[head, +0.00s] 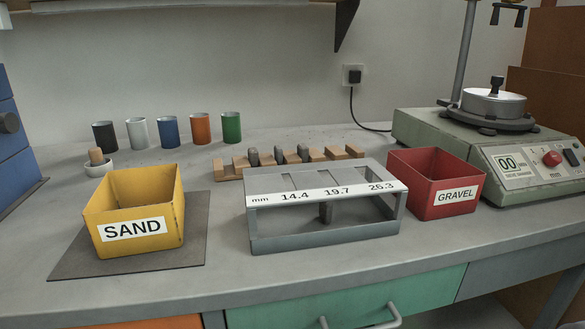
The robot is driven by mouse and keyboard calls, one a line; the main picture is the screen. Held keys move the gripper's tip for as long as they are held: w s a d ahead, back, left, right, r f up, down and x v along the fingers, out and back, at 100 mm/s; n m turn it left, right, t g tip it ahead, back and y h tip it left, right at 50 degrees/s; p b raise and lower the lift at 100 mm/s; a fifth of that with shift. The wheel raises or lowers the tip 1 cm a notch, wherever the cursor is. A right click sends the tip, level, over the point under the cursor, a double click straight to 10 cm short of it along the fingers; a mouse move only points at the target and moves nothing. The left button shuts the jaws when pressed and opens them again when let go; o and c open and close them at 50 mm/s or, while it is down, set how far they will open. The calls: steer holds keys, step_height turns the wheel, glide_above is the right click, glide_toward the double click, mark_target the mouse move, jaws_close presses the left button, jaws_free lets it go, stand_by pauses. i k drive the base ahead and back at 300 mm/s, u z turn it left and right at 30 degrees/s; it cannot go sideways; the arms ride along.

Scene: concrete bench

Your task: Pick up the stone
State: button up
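A grey metal gauge frame (322,243) stands in front, marked mm, 14.4, 19.7 and 26.3. A dark grey piece (325,212) shows inside it; I cannot tell whether it is a stone or part of the frame. My gripper is not in view.
A yellow SAND bin (134,230) stands on a dark mat (75,262). A red GRAVEL bin (452,198) is right of the gauge, beside a green sieve shaker (430,129). The bench front strip is clear.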

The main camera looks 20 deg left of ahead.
mark_target(254, 152)
steer(key=u, duration=1.3)
